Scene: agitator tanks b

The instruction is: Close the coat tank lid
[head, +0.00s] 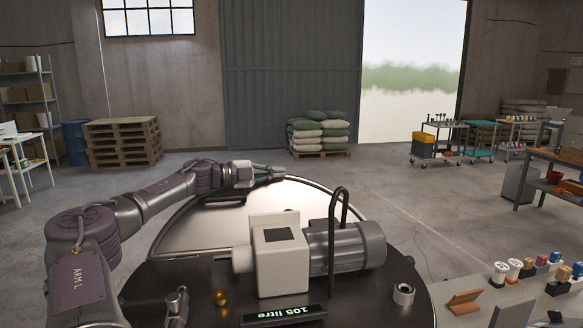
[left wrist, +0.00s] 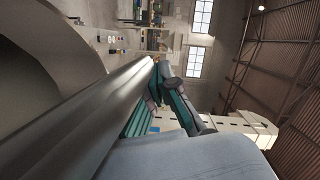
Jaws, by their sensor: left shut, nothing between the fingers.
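The tank (head: 392,292) stands in front of me with its round top filling the lower middle of the head view. My left gripper (head: 280,174) is shut and empty at the far rim, beyond the pale section. In the left wrist view its fingers (left wrist: 165,88) lie close beside a rounded metal edge (left wrist: 85,115); contact is unclear. My right gripper is out of view.
A motor (head: 345,247) with a pale gearbox and a dark looped bar (head: 345,205) rises from the tank top. A display (head: 284,315) reads "105 litre". Pallets (head: 122,143) and stacked sacks (head: 318,130) are farther back, with clear floor between.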

